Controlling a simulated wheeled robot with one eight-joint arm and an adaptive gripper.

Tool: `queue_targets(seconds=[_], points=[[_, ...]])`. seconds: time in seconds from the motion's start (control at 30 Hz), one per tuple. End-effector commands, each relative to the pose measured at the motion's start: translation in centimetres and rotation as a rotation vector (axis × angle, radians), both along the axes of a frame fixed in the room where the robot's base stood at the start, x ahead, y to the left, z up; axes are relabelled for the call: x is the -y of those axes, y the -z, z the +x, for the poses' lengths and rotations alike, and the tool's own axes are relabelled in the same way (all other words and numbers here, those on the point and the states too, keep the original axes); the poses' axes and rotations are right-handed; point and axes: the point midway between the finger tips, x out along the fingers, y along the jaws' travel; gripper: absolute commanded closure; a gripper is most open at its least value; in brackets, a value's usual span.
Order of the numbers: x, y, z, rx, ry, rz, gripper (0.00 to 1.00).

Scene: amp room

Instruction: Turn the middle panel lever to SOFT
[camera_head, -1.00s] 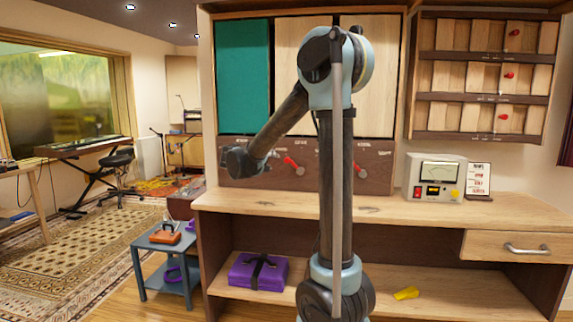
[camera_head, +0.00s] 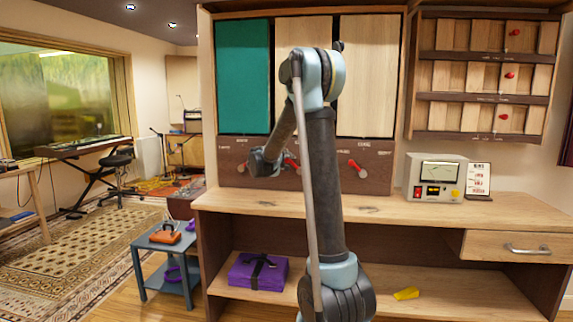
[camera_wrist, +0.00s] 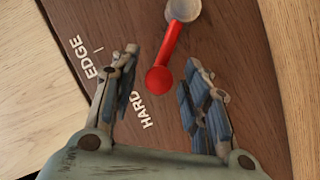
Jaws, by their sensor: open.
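The middle panel lever (camera_head: 292,165) is red and sits on the dark brown strip below the tall panels. In the wrist view a red lever (camera_wrist: 165,58) with a round grey hub (camera_wrist: 183,10) runs down to a rounded knob, near the printed words HARD and EDGE. My gripper (camera_wrist: 161,58) is open, with a finger on either side of the lever's knob end and a visible gap to each. In the head view my gripper (camera_head: 268,158) is just left of the middle lever and partly hides the strip. The word SOFT is not readable in either view.
Another red lever (camera_head: 357,168) is to the right on the strip (camera_head: 380,180). A wooden counter (camera_head: 420,205) lies below, with a meter box (camera_head: 434,178) and a card (camera_head: 478,180). A purple box (camera_head: 258,272) is on the lower shelf.

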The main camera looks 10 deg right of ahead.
Motion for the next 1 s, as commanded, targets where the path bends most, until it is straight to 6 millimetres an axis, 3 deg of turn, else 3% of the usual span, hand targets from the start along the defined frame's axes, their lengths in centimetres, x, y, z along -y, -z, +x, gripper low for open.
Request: queue_targets(seconds=[0.4, 0.6, 1.0], points=[[0.49, 0.18, 0.57, 0.0, 0.0, 0.0, 0.58], [0.47, 0.17, 0.56, 0.0, 0.0, 0.0, 1.0], [0.61, 0.03, 0.51, 0.009, 0.001, 0.028, 1.0]])
